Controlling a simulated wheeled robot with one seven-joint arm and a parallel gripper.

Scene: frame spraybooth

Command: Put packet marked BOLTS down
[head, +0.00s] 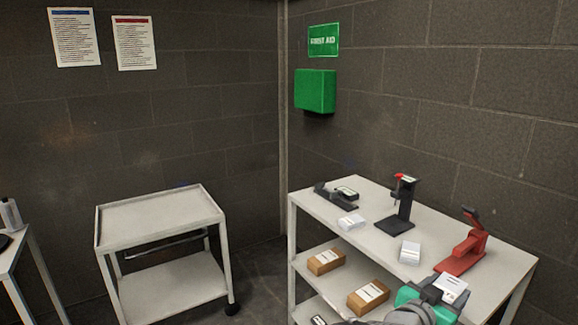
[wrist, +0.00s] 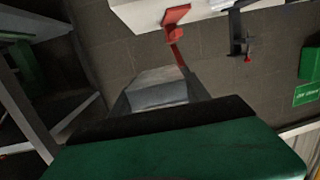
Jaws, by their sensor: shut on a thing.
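My gripper (head: 438,290), green and black, is at the front right of the white shelf unit. It is shut on a small white packet (head: 452,287) with dark print. The print is too small to read, so I cannot tell whether it says BOLTS. In the wrist view the held packet (wrist: 158,90) shows as a pale grey shape beyond the black and green gripper body. I cannot tell whether it touches the shelf top (head: 335,209). Two similar white packets, one at the left (head: 351,221) and one nearer the middle (head: 410,252), lie on that top.
A red tool (head: 465,252) stands close behind the gripper. A black stand (head: 401,207) and a black device (head: 337,193) are further back. Cardboard boxes (head: 368,297) sit on the lower shelf. A white cart (head: 160,215) at left has an empty top.

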